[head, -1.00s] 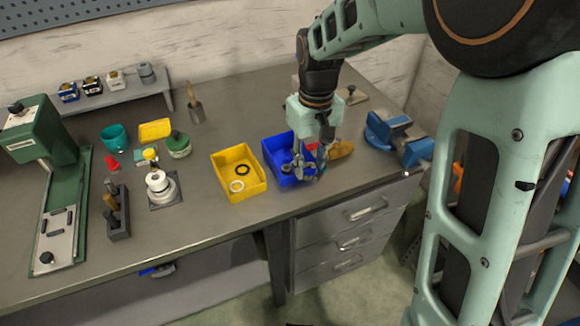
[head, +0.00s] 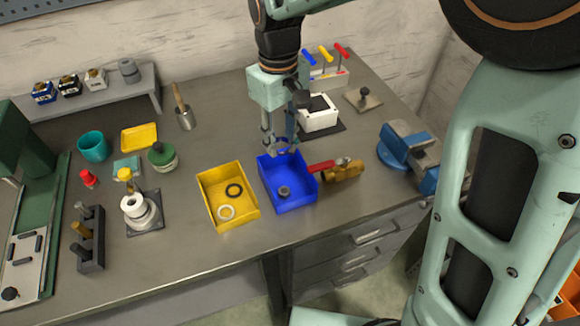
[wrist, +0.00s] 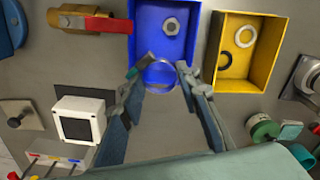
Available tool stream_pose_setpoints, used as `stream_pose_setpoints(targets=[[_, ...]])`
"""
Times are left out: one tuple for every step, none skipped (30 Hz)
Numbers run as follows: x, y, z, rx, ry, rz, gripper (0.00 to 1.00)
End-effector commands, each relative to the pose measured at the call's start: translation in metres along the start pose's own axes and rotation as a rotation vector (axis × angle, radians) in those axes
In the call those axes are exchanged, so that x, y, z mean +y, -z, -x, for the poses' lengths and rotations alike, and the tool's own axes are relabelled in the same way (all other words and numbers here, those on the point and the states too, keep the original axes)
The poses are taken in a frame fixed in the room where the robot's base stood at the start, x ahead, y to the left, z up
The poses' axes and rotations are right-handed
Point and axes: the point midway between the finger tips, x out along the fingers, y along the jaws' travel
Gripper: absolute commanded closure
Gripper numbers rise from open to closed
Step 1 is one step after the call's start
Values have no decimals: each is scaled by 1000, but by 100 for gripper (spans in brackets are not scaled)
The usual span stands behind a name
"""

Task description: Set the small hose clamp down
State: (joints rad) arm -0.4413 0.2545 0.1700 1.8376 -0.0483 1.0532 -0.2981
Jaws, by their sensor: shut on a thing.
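My gripper (head: 283,149) is shut on the small hose clamp, a thin metal ring (wrist: 160,89) that shows between the fingertips in the wrist view (wrist: 163,72). In the head view the gripper is at the back edge of the blue bin (head: 303,197), fingers pointing down. The wrist view shows the ring overlapping the bin's near wall, with blue visible through it. I cannot tell whether the ring touches the bin. A grey nut-like part (head: 284,191) lies inside the blue bin.
A yellow bin (head: 208,209) with a black ring (head: 234,190) and a white ring (head: 226,212) stands left of the blue bin. A brass valve with a red handle (head: 345,171) is to its right. A white box (head: 318,119) and a blue vise (head: 398,152) stand beyond.

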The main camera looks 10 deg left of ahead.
Motion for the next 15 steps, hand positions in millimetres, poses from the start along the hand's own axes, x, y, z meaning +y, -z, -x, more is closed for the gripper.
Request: stream_pose_setpoints(targets=[[0,-1,-5,-3,1,0,86],[-1,-1,-10,-4,2,1,86],[-1,-1,-17,-4,2,1,86],[-1,-1,-23,-5,2,1,86],[-1,-1,-29,-5,2,1,86],[-1,-1,-37,-6,2,1,86],[-1,-1,-42,-4,2,1,86],[-1,-1,-47,-5,2,1,86],[-1,-1,-53,-4,1,1,86],[-1,-1,-56,-4,1,1,86],[0,-1,-59,-4,1,1,86],[0,0,-61,-2,0,0,86],[0,0,-63,-1,0,0,86],[0,0,-65,-1,0,0,86],[0,-1,-68,-2,1,0,86]])
